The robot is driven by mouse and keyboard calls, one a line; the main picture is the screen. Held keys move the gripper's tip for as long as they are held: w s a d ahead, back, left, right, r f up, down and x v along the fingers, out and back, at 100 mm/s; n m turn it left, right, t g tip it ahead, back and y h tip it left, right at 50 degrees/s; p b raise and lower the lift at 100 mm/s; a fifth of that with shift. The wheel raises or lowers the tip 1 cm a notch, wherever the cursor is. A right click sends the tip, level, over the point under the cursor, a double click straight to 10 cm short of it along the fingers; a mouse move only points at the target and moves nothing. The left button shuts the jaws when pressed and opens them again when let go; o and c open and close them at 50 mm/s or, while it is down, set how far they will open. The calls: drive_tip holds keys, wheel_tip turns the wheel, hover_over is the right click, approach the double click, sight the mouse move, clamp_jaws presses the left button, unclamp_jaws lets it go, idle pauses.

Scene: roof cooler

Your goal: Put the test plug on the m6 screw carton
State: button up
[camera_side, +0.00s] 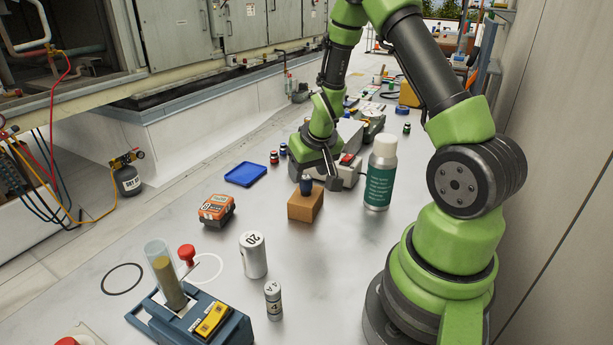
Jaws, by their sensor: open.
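A small dark blue plug, which looks like the test plug (306,184), stands upright on top of a plain brown box, which I take to be the m6 screw carton (305,207). No label on the box is readable from here. My gripper (314,178) is open and reaches down at the box's far side, with its fingers spread to the left and right of the plug. From this angle I cannot tell whether a finger touches the plug.
A white-and-green bottle (380,172) stands close to the right. An orange-and-black case (216,210) and a blue tray (245,174) lie to the left. A grey cylinder (253,254) and a smaller one (273,300) stand nearer. The metal surface between is clear.

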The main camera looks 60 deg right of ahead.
drive_tip(key=v, duration=0.2)
drive_tip(key=shift+s+a+r, duration=0.1)
drive_tip(key=shift+r, duration=0.2)
drive_tip(key=a+r+n+t+y, duration=0.1)
drive_tip(key=a+r+t+y, duration=0.1)
drive_tip(key=a+r, duration=0.9)
drive_tip(key=s+a+r+n+y, duration=0.1)
drive_tip(key=s+a+r, duration=0.3)
drive_tip(key=s, duration=0.2)
drive_tip(key=s+a+r+t+y, duration=0.1)
drive_tip(key=s+a+r, duration=0.3)
drive_tip(key=s, duration=0.3)
drive_tip(key=shift+r+n+y, duration=0.25)
drive_tip(key=shift+n+y, duration=0.05)
drive_tip(key=shift+n, duration=0.1)
